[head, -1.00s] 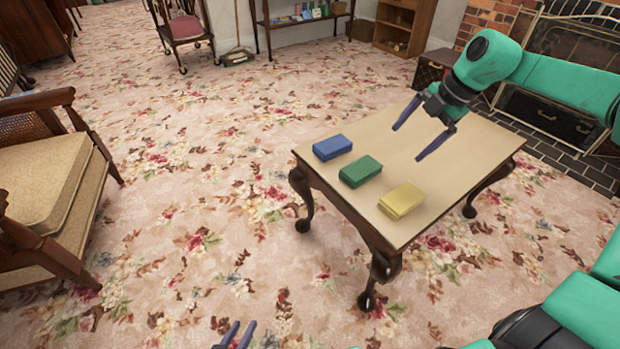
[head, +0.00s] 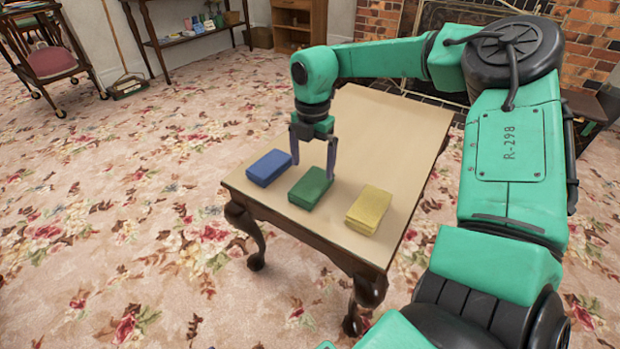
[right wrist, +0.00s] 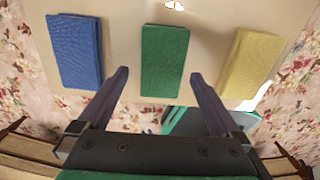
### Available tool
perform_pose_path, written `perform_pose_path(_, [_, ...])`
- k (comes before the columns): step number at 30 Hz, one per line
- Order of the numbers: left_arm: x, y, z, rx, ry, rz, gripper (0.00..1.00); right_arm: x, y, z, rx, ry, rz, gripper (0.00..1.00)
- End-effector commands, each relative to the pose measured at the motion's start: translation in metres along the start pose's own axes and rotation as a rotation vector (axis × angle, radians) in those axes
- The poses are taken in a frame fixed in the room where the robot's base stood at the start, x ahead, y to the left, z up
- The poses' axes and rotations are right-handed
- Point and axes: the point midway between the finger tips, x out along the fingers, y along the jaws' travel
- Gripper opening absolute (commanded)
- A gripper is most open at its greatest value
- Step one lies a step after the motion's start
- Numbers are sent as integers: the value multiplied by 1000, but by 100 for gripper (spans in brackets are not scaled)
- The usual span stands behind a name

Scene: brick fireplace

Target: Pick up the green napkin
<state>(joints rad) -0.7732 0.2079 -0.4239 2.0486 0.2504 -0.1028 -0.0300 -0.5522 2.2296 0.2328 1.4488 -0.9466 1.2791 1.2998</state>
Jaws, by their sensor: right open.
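The green napkin (head: 310,188) is a folded block lying on the wooden table (head: 375,118), between the blue and yellow napkins. My right gripper (head: 313,170) is open and empty, pointing down just behind and above the green napkin. In the right wrist view the green napkin (right wrist: 164,60) lies ahead, roughly centred between the spread fingers (right wrist: 160,85), with no finger seen touching it. My left gripper is not in view.
A blue napkin (head: 269,167) lies left of the green one, and a yellow napkin (head: 368,210) lies to its right near the table's edge. The back part of the table top is bare. A brick fireplace (head: 590,35) stands behind.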

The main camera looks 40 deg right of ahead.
Motion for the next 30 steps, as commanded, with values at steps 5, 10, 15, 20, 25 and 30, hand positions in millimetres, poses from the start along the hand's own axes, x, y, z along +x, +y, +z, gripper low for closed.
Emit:
perform_pose_path(5, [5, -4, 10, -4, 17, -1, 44, 23, -1, -3, -1, 3, 1, 100])
perform_pose_path(10, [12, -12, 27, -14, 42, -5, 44, 57, -4, -7, 0, 3, 0, 100])
perform_pose_path(15, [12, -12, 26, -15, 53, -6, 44, 62, -3, -6, 1, 0, 3, 100])
perform_pose_path(20, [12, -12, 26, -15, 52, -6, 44, 61, -3, -6, 1, 0, 3, 73])
perform_pose_path(25, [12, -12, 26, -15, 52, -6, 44, 61, -3, -6, 1, 0, 3, 30])
perform_pose_path(30, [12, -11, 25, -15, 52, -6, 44, 60, -3, -6, 1, 0, 3, 29])
